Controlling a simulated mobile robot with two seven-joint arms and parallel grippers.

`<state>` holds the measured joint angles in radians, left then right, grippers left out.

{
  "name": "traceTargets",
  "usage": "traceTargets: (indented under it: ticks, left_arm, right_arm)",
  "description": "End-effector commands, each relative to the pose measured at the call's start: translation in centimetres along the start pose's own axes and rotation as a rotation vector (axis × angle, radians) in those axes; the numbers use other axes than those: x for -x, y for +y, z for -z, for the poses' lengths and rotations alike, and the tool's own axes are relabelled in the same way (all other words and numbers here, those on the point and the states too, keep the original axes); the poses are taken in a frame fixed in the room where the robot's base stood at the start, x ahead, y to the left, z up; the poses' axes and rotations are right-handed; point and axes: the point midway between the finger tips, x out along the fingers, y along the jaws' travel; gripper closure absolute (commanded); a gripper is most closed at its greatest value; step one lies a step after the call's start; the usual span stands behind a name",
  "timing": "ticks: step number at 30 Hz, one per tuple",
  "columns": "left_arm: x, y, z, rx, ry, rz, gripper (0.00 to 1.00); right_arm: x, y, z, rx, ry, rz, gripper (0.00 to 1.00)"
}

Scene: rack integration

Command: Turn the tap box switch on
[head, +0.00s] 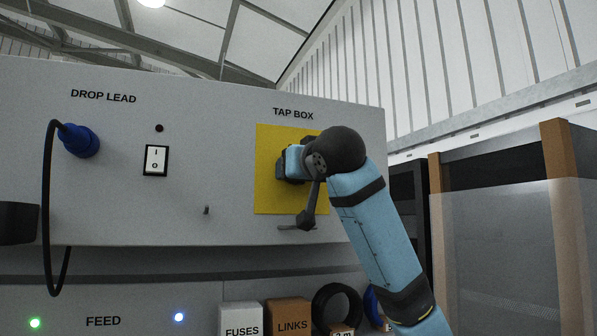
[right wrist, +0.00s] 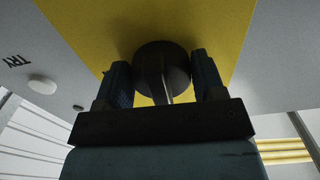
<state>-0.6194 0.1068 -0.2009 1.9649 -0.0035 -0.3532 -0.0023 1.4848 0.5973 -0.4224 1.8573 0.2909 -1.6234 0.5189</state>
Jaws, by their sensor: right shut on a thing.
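The tap box switch is a round black knob (right wrist: 160,58) with a lighter pointer line, on a yellow plate (head: 268,200) under the TAP BOX label. In the right wrist view the knob sits between the two fingers of my right gripper (right wrist: 163,80), which is shut on it. In the head view my right gripper (head: 281,168) reaches the plate from the right. My wrist hides most of the knob there, so its on or off position cannot be read. My left gripper is not seen.
Left on the grey panel (head: 225,90) are a blue plug (head: 80,141) with a hanging black cable and a white rocker switch (head: 156,160). FUSES (head: 240,318) and LINKS (head: 289,314) boxes stand below. A wood-framed rack (head: 437,230) stands right.

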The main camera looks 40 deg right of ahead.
Motion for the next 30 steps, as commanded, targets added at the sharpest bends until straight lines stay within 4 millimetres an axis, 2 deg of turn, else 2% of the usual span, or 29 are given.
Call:
traceTargets:
  ticks: [11, 21, 30]
  left_arm:
    - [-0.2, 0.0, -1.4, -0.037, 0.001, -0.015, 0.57]
    - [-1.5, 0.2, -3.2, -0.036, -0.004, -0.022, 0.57]
    - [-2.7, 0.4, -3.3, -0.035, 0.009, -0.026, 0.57]
  right_arm:
    - [0.0, -0.2, -0.3, -0.193, 0.0, 0.004, 0.61]
    - [0.0, -0.5, -0.2, -0.509, -0.001, 0.005, 0.61]
    - [0.0, -0.6, 0.0, -0.795, -0.002, 0.005, 0.61]
